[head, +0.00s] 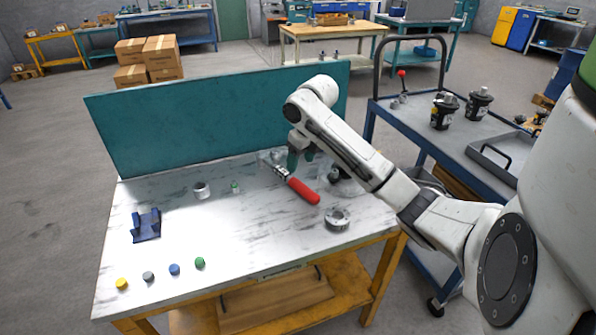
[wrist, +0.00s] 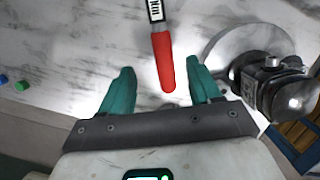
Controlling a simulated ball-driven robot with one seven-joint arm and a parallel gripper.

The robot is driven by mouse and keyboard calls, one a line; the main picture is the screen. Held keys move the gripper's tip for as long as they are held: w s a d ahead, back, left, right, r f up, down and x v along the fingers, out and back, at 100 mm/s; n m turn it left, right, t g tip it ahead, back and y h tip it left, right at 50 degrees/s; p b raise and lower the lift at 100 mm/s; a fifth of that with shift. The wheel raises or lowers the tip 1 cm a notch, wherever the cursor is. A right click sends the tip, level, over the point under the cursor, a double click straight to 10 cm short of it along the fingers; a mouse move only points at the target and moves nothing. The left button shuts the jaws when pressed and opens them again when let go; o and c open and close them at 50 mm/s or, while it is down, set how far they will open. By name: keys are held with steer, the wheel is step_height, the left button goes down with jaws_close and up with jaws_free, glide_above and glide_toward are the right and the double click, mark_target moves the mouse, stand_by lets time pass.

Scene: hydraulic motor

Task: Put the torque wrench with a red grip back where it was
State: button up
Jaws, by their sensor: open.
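The torque wrench with a red grip (head: 303,190) lies on the white marbled workbench (head: 250,235), right of its middle. Its metal shaft points to the upper left, toward the back panel. In the wrist view the red grip (wrist: 163,62) runs down between my fingers, and a pale label shows on the shaft above it. My gripper (head: 300,158) has teal fingers and is over the bench by the wrench's shaft. In the wrist view my gripper (wrist: 161,80) is open, with a finger on each side of the grip's end and gaps between. I cannot tell its height above the wrench.
A teal panel (head: 210,120) stands along the bench's back edge. A blue holder (head: 146,226), a metal cup (head: 202,191), a metal ring (head: 337,218) and several coloured caps sit around. A metal motor part (wrist: 285,82) is close to my right finger. The bench's front middle is clear.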

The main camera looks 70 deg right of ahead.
steer(key=shift+v, duration=2.1)
